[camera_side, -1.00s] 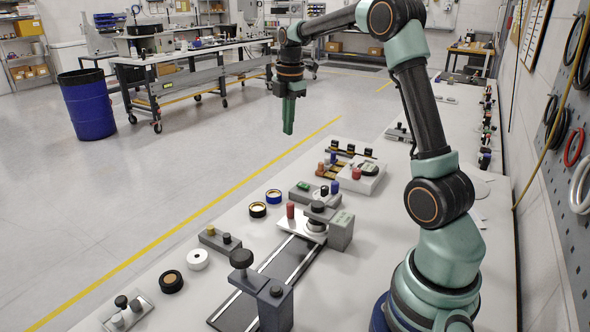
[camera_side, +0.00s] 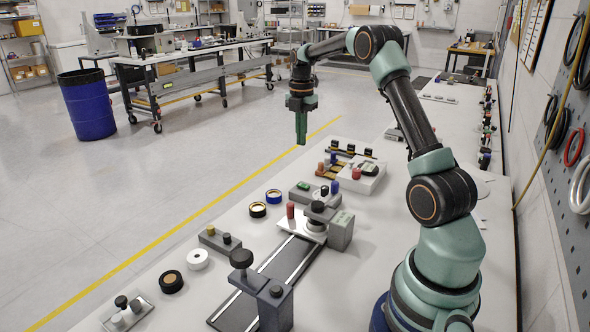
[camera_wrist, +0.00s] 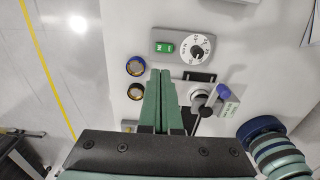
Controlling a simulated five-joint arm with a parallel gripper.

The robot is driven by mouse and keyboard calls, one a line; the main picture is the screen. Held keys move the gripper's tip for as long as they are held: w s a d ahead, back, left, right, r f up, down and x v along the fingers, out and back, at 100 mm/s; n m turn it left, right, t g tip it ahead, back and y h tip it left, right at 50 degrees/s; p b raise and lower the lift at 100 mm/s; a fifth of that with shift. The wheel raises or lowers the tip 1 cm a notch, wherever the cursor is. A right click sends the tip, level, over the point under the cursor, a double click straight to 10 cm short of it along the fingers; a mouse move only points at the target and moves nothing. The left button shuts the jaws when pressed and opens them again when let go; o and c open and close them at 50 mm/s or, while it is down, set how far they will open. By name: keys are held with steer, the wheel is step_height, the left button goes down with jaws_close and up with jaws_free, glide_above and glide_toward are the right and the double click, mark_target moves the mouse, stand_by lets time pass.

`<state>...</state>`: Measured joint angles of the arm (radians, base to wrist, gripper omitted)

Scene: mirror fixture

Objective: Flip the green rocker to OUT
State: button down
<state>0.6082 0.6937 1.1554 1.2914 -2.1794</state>
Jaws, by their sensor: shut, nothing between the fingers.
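The green rocker (camera_wrist: 164,47) sits at the left end of a grey box (camera_wrist: 172,34), beside a white round dial (camera_wrist: 195,48), in the wrist view. White marking on the rocker is too small to read surely, so I cannot tell its setting. In the side view the rocker (camera_side: 304,186) is a small green patch on the same low grey box on the bench. My gripper (camera_side: 301,142) hangs in the air above and beyond that box, fingers pointing down. In the wrist view its green fingers (camera_wrist: 161,74) are together and empty, with tips below the rocker in the picture.
Two rings, blue (camera_wrist: 136,66) and dark gold-centred (camera_wrist: 136,91), lie left of my fingers. A black knob (camera_side: 318,206) and a red peg (camera_side: 290,210) stand by a rail (camera_side: 280,262) nearer the side camera. A blue-topped post (camera_wrist: 224,91) is at right.

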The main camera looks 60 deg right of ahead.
mark_target(305, 186)
step_height(305, 186, down, 13)
steer(key=shift+f, duration=0.1)
stand_by(0.3)
steer(key=shift+f, duration=0.2)
stand_by(0.3)
steer(key=shift+s+r, duration=0.15)
steer(key=shift+s, duration=0.65)
step_height(305, 186, up, 14)
stand_by(0.5)
